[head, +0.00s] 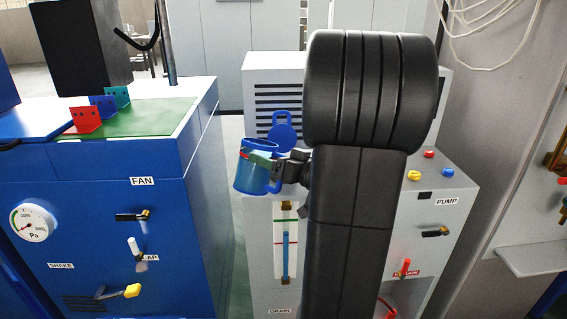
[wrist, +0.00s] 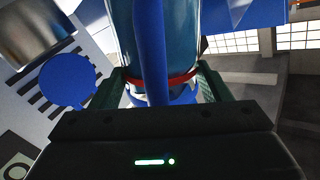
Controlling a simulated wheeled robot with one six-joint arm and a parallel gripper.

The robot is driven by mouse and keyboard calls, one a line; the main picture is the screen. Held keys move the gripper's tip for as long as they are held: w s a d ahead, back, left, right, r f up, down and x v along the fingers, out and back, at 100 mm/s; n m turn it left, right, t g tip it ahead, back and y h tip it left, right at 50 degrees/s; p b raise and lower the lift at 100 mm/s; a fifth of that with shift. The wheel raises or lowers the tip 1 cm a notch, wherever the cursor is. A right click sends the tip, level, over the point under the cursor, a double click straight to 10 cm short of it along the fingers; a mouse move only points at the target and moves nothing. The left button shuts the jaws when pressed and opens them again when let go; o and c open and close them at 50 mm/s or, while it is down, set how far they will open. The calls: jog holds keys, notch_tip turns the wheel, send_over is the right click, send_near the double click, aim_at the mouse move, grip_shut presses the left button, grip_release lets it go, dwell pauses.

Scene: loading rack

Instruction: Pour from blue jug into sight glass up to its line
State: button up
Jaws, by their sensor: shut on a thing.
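The blue jug (head: 256,172) is in the head view, in front of the pale cabinet and a little tilted. My gripper (head: 277,170) is shut on the jug's handle side. In the wrist view the jug (wrist: 188,40) shows close up, with its blue handle and a red band between my fingers (wrist: 165,90). The sight glass (head: 286,252) is below and right of the jug, on the cabinet front. Its blue column tops out between a green line above and a red line below. I cannot see liquid leaving the jug.
A blue round piece (head: 283,134) is behind the jug on the pale cabinet (head: 262,75). A blue cabinet (head: 130,215) with a gauge (head: 34,222) stands left across a narrow gap. Several knobs and a pump panel (head: 440,185) are right of my arm, which hides part of the cabinet.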

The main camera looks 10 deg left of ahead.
jog(key=shift+w+d+r+m+p, duration=0.2)
jog(key=shift+w+r+m+p, duration=0.3)
jog(key=shift+m+p, duration=0.3)
jog(key=shift+w+d+f+m+p, duration=0.2)
jog(key=shift+w+m+p, duration=0.05)
jog(key=shift+w+m, duration=0.15)
jog(key=shift+w+d+f+m+p, duration=0.2)
jog(key=shift+w+m+p, duration=0.1)
jog(key=shift+m, duration=0.1)
dwell(1.3)
jog(key=shift+w+f+m+p, duration=0.3)
jog(key=shift+f+m+p, duration=0.05)
jog(key=shift+m, duration=0.55)
dwell(1.3)
jog(key=shift+w+d+f+m+p, duration=0.1)
jog(key=shift+f+m+p, duration=0.25)
jog(key=shift+m, duration=0.55)
dwell(2.0)
